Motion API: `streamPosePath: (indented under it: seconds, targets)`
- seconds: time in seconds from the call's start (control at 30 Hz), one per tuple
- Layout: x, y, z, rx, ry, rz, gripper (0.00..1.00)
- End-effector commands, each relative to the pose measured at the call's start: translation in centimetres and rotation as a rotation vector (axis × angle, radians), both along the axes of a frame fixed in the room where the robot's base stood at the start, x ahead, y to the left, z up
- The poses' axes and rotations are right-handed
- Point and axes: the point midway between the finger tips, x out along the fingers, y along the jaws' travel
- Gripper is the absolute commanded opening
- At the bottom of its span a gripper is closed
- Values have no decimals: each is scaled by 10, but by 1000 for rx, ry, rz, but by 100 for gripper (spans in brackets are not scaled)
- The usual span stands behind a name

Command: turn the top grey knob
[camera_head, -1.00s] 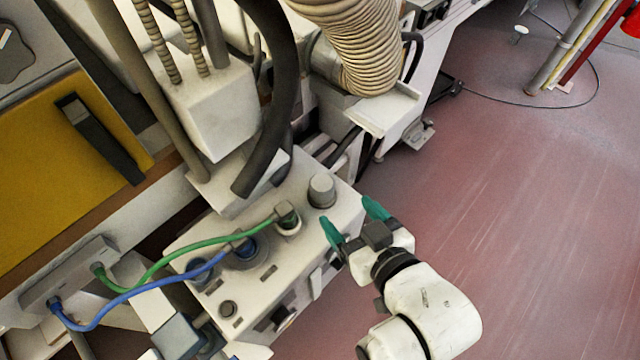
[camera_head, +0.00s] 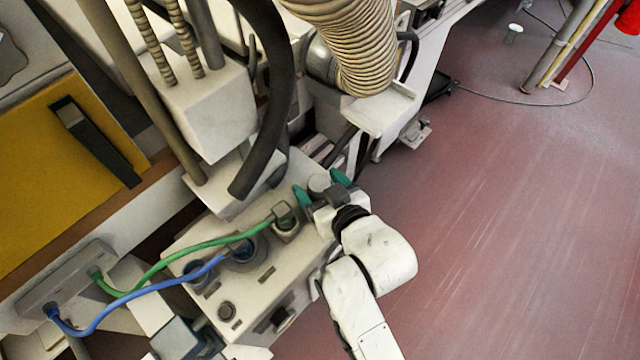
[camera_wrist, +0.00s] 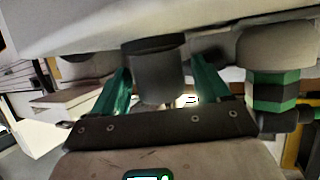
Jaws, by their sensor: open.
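The top grey knob (camera_head: 319,183) is a short grey cylinder at the upper end of the light control box (camera_head: 266,283). My gripper (camera_head: 322,184) has green fingers, spread apart, one on each side of the knob. In the wrist view the grey knob (camera_wrist: 157,68) sits between the two green fingers of my gripper (camera_wrist: 160,88). The gripper's body hides the knob's lower side in the head view.
A green cable plug (camera_head: 285,217) and a blue cable plug (camera_head: 243,250) stand on the box beside the knob. A thick black hose (camera_head: 268,100) and a ribbed beige duct (camera_head: 352,45) hang close above. Red floor (camera_head: 500,230) on the right is open.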

Motion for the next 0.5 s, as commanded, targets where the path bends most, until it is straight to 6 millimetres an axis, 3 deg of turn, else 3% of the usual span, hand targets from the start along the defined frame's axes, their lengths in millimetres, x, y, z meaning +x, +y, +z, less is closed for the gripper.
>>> streamPosePath:
  seconds: [0.17,0.5]
  targets:
    - [0,0,0,0,0,0,74]
    - [0,0,0,0,0,0,42]
